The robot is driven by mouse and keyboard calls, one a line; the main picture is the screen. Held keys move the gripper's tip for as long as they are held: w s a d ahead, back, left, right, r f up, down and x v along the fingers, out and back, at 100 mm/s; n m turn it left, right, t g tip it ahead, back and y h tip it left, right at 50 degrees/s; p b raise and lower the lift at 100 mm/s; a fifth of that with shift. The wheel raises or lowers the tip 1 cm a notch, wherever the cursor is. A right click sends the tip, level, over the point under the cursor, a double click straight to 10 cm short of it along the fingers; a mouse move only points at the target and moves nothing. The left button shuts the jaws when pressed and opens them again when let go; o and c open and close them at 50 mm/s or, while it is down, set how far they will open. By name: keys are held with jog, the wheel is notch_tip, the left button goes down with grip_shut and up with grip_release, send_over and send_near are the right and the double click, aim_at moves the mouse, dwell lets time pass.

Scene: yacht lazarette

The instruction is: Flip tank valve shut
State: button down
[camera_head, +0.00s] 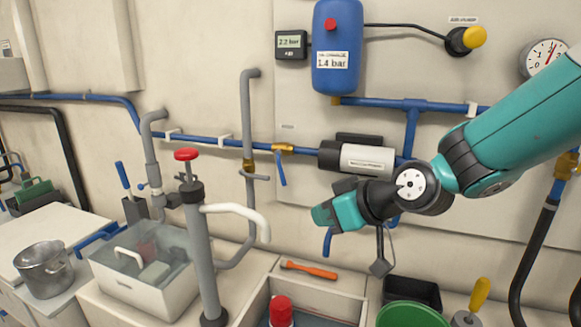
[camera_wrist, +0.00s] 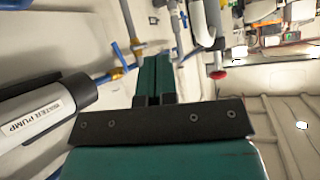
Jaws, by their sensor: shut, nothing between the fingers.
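A brass valve (camera_head: 284,148) with a blue lever (camera_head: 280,168) sits on the blue pipe left of the water pump (camera_head: 368,160). The lever hangs down, crosswise to the pipe. I cannot read a label that names it as the tank valve. The valve (camera_wrist: 117,73) and its lever (camera_wrist: 119,53) also show in the wrist view, left of my fingertips. My gripper (camera_head: 322,216) is shut and empty, below and right of the lever and apart from it. The fingertips (camera_wrist: 153,62) are close together in the wrist view.
A blue pressure tank (camera_head: 337,60) hangs above the pump. A grey hand pump (camera_head: 198,240) with a red knob stands left of the valve. A clear-lidded box (camera_head: 150,275), an orange tool (camera_head: 308,270) and a green bowl (camera_head: 410,315) are below. Wall pipes run close by.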

jog(key=w+d+t+p, duration=0.2)
jog(key=w+t, duration=0.3)
jog(key=w, duration=0.6)
jog(key=p, duration=0.6)
send_near(284, 178)
jog(key=shift+t, duration=0.3)
jog(key=x, duration=0.6)
jog(key=shift+a, duration=0.15)
jog(key=shift+w+a+f+p, duration=0.3)
jog(key=shift+w+a, duration=0.05)
jog(key=shift+w, duration=0.2)
